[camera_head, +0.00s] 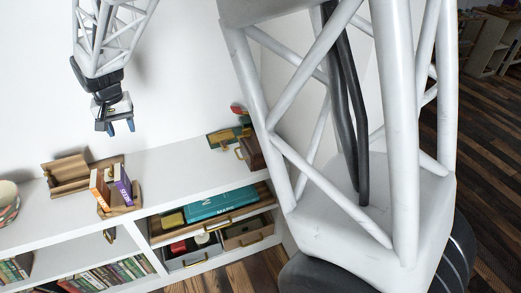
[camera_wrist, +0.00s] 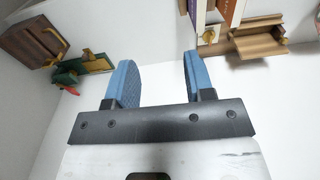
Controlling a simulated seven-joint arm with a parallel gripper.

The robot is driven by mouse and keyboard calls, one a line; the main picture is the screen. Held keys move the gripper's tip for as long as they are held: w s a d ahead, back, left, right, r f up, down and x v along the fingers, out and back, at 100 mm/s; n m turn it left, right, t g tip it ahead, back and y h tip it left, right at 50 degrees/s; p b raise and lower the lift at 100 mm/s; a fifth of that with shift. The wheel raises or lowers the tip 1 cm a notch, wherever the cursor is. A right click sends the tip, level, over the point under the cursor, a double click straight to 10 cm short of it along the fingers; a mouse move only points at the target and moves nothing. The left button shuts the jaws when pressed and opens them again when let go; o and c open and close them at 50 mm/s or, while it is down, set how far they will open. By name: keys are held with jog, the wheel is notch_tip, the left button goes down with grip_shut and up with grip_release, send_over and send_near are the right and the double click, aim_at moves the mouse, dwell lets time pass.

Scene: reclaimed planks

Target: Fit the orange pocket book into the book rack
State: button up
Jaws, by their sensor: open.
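The orange pocket book (camera_head: 99,190) stands upright, slightly tilted, on the shelf top at left in the head view. A purple book (camera_head: 123,184) stands right beside it, in or against the wooden book rack (camera_head: 122,208). I cannot tell whether the orange book sits in a slot of the rack.
A wooden holder (camera_head: 68,173) stands behind the books, and a patterned bowl (camera_head: 8,202) at the far left. A brown box with a brass handle (camera_head: 251,152) and a green item (camera_head: 222,138) stand at right. Open drawers (camera_head: 215,210) jut below. The shelf top between is clear.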

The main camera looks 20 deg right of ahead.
jog(key=s+d+r+t, duration=0.1)
jog(key=s+d+r, duration=0.3)
jog(key=s+d, duration=0.5)
jog(key=s+d+r, duration=0.5)
jog(key=s+d, duration=0.2)
jog(key=d, duration=0.3)
jog(key=s+d, duration=0.3)
jog(key=s, duration=0.3)
jog(key=s+d+f, duration=0.1)
jog(key=s+d, duration=0.3)
jog(key=s, duration=0.3)
jog(key=s+d+f+t, duration=0.1)
jog(key=s+d, duration=0.3)
jog(key=s, duration=0.3)
jog(key=shift+s+f, duration=0.2)
jog(key=shift+f, duration=0.05)
